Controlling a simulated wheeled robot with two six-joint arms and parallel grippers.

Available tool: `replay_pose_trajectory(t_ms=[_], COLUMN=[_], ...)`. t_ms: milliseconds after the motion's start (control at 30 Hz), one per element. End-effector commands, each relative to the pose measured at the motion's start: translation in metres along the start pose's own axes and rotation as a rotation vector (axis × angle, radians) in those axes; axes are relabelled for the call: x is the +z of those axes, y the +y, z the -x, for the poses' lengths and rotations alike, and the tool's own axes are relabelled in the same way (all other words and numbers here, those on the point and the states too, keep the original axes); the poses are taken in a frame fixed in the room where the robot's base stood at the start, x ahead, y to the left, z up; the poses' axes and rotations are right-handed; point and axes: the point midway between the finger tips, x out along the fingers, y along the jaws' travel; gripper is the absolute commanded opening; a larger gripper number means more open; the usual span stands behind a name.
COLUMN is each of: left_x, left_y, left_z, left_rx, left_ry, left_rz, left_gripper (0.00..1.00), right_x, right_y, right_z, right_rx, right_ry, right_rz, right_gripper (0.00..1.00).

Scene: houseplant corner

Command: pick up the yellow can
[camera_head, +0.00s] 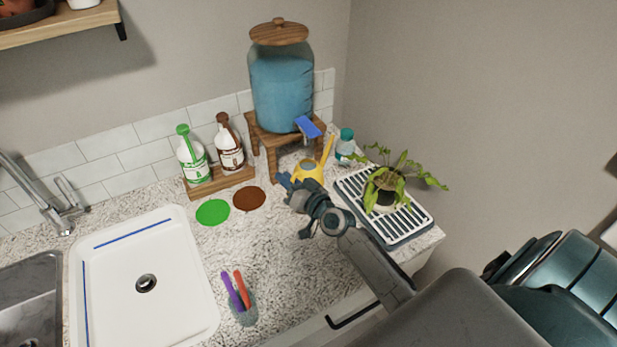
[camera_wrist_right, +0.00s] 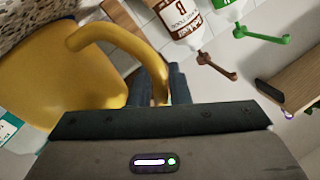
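The yellow can (camera_head: 309,172) is a small watering can with a thin spout, upright by the front of the wooden dispenser stand. My right gripper (camera_head: 286,182) is at its left side, by the handle. In the right wrist view the can's body (camera_wrist_right: 60,75) fills the left, and its curved handle runs down between the fingers of my right gripper (camera_wrist_right: 160,88). The fingers sit close on both sides of the handle and look shut on it. The fingertips are partly hidden by the gripper body. My left gripper is not in view.
A blue dispenser (camera_head: 281,90) stands on a wooden stand (camera_head: 256,135) behind the can. Two bottles stand on a wooden tray (camera_head: 222,182) to the left. A leafy plant (camera_head: 385,185) sits on a drain rack (camera_head: 408,222) to the right. A pen cup (camera_head: 244,312) is in front.

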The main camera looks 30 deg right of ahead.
Motion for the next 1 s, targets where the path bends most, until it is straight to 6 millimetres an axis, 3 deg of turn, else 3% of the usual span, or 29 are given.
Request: replay_pose_trajectory(t_ms=[100, 200, 1000], left_x=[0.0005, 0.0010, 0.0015], left_y=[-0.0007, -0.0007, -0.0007], left_z=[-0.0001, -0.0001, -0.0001], left_rx=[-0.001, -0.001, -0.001], left_ry=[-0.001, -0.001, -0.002], left_rz=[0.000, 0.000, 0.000], left_gripper=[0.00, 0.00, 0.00], right_x=[0.0001, 0.0001, 0.0002], right_y=[0.0001, 0.0001, 0.0003], right_z=[0.0003, 0.0004, 0.0006], right_rx=[0.000, 0.000, 0.000], right_ry=[0.000, 0.000, 0.000], right_rz=[0.000, 0.000, 0.000], right_gripper=[0.16, 0.00, 0.00])
